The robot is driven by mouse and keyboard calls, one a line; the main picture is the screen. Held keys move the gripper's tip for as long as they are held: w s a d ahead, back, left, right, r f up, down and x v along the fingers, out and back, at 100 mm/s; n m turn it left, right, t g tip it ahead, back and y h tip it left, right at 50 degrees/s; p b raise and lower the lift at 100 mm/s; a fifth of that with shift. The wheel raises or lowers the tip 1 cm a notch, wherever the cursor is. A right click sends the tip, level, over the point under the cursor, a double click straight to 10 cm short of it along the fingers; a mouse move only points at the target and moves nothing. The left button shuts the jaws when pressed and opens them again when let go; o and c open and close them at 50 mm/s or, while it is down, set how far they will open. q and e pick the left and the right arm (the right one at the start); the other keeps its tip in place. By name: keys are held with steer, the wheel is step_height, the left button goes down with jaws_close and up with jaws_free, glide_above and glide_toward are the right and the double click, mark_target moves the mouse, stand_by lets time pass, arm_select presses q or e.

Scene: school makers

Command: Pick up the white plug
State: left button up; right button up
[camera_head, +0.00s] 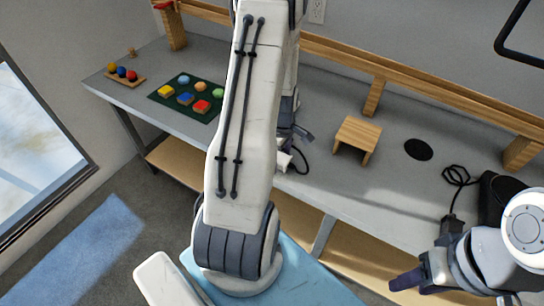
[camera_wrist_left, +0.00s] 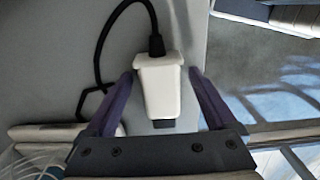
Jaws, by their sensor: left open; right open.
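The white plug (camera_wrist_left: 160,88) lies on the grey worktable, with a black cord running from its far end. In the left wrist view it sits between the two dark fingers of my left gripper (camera_wrist_left: 162,92), which is open, with a gap on each side. In the head view the plug (camera_head: 284,161) shows partly beside my left gripper (camera_head: 298,139) near the table's front edge; my left arm hides much of the area. My right gripper (camera_head: 405,281) is open at the lower right, away from the plug.
A small wooden stool (camera_head: 358,137) stands right of the plug. A green mat (camera_head: 171,100) with coloured pieces and a wooden tray (camera_head: 126,80) with balls lie at the left. A black disc (camera_head: 418,150) and a black cable (camera_head: 456,185) are at the right.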

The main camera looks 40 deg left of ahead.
mark_target(284, 157)
arm_select(q)
jaws_close()
steer(key=shift+r, duration=0.1)
steer(key=shift+r, duration=0.4)
steer(key=r, duration=0.3)
steer(key=shift+w+d+r, duration=0.3)
steer(key=shift+d+r, duration=0.05)
steer(key=shift+r, duration=0.05)
steer(key=w+d+r, duration=0.5)
steer(key=d+r, duration=0.1)
steer(key=d, duration=0.3)
steer(key=shift+w+r+b, duration=0.15)
steer(key=shift+w+b, duration=0.2)
steer(key=shift+b, duration=0.1)
steer(key=shift+d, duration=0.1)
